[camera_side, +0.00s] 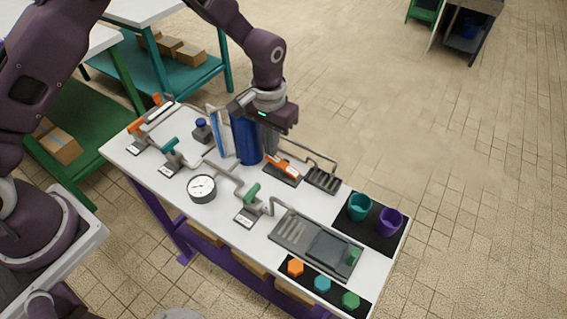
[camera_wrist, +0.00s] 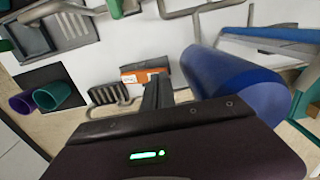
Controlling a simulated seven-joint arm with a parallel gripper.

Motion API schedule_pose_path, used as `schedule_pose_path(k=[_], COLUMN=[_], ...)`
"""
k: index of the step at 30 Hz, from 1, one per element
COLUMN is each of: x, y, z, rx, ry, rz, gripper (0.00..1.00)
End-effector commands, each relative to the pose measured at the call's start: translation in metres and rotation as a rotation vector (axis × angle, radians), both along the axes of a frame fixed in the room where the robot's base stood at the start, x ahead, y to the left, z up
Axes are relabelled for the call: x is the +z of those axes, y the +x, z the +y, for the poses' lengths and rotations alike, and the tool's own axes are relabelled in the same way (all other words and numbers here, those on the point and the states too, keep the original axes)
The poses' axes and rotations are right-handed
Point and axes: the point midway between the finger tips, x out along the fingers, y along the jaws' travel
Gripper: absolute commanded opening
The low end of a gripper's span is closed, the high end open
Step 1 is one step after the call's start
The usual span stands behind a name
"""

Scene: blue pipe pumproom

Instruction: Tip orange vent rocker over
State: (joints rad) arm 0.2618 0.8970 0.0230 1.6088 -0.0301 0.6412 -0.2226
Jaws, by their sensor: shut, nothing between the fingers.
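The orange vent rocker (camera_side: 284,168) sits on a dark base on the white bench, right of the blue cylinder. In the wrist view the orange rocker (camera_wrist: 131,77) shows just beyond my fingertips, with a pale label on it and part of it hidden by the fingers. My gripper (camera_side: 271,150) points down beside the blue cylinder, its fingers together and empty. In the side view its tips are close above and behind the rocker's left end. I cannot tell whether they touch it.
The tall blue cylinder (camera_side: 246,139) stands close left of my gripper; it also shows in the wrist view (camera_wrist: 236,85). A grey grille (camera_side: 322,180) and bent pipes lie to the right. A gauge (camera_side: 202,189) and a green-handled valve (camera_side: 252,193) stand nearer the front.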

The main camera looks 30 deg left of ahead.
Motion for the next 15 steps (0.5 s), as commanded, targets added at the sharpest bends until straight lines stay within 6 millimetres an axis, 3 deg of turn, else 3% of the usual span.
schedule_pose_path(k=[15], x=[0.064], y=[0.002], z=[-0.001], rx=[0.0], ry=[-0.002], rz=[-0.007], gripper=[0.0])
